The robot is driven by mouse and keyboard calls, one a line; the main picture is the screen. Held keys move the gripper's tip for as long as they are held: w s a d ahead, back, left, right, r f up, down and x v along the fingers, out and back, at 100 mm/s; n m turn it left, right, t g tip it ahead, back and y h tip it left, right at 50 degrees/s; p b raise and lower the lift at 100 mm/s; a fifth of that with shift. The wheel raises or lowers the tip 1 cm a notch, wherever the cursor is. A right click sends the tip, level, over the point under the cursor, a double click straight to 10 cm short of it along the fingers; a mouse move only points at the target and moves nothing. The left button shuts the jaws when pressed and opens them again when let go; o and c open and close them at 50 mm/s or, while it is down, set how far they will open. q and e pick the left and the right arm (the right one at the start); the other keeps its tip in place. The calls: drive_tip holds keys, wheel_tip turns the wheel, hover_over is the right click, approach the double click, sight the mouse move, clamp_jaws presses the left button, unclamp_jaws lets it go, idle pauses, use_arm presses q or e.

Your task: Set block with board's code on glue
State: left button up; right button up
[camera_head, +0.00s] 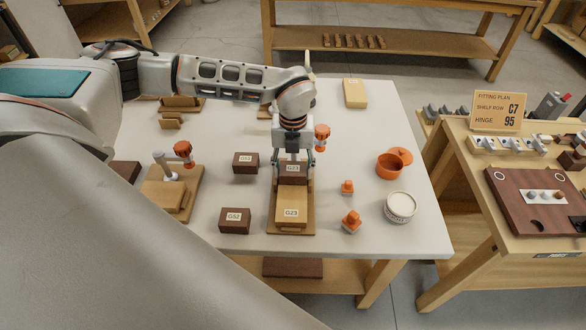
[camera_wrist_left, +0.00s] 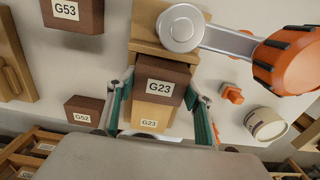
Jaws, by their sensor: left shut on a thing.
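My left gripper (camera_head: 293,165) points down and is shut on a dark brown block (camera_wrist_left: 166,80) labelled G23. It also shows between the green fingers in the head view (camera_head: 292,169). The held block is over a wooden fixture (camera_head: 273,228) that carries a light board (camera_head: 292,202), whose label also reads G23. I cannot tell whether the block touches the wood below. Glue is not clearly visible; the block and gripper hide part of the fixture. Dark blocks G53 (camera_head: 246,162) and G52 (camera_head: 235,220) lie left of the fixture. My right gripper is not in view.
An orange-knobbed clamp (camera_head: 322,136) stands at the fixture's back. A second clamp fixture (camera_head: 158,201) is at left. Right are orange pieces (camera_head: 351,221), an orange pot (camera_head: 389,166) and a white tin (camera_head: 400,207). A side bench holds a sign (camera_head: 499,111).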

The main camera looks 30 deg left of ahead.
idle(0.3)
use_arm(q)
drive_tip(key=o, duration=1.6)
drive_tip(key=shift+r+p, duration=0.95)
drive_tip(key=shift+r, duration=0.25)
drive_tip(key=shift+r+p, duration=0.35)
drive_tip(key=shift+r, duration=1.95)
drive_tip(key=shift+s+f, duration=0.1)
drive_tip(key=shift+s, duration=0.05)
